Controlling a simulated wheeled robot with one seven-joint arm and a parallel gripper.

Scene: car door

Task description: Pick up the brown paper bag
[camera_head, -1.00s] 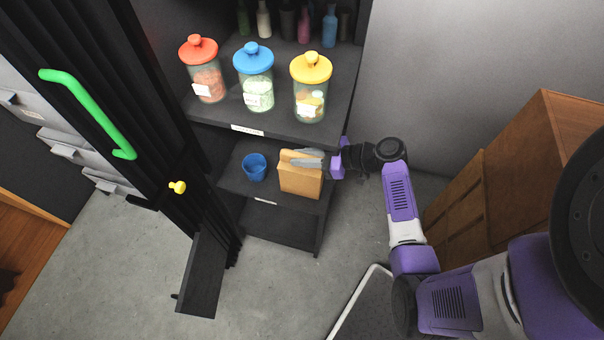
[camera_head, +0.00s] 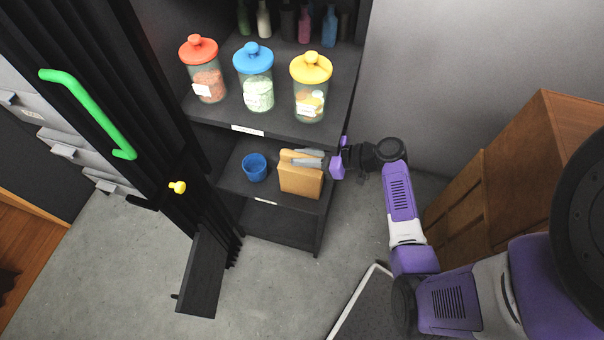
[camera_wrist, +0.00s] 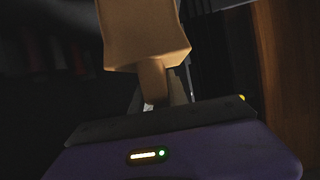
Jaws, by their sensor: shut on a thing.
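The brown paper bag (camera_head: 301,182) stands on the middle shelf, to the right of a blue cup. My gripper (camera_head: 308,159) reaches in from the right at the bag's upper part. Its grey fingers are shut on the bag. In the wrist view the bag (camera_wrist: 145,35) fills the upper middle, above the purple gripper body, and the fingers are mostly hidden behind or below it. I cannot tell whether the bag's bottom is clear of the shelf.
The blue cup (camera_head: 254,167) is close on the bag's left. The upper shelf (camera_head: 285,127) holds jars with red (camera_head: 199,48), blue (camera_head: 253,57) and yellow (camera_head: 311,68) lids. A wooden cabinet (camera_head: 500,185) stands right. A green handle (camera_head: 88,112) is on the left.

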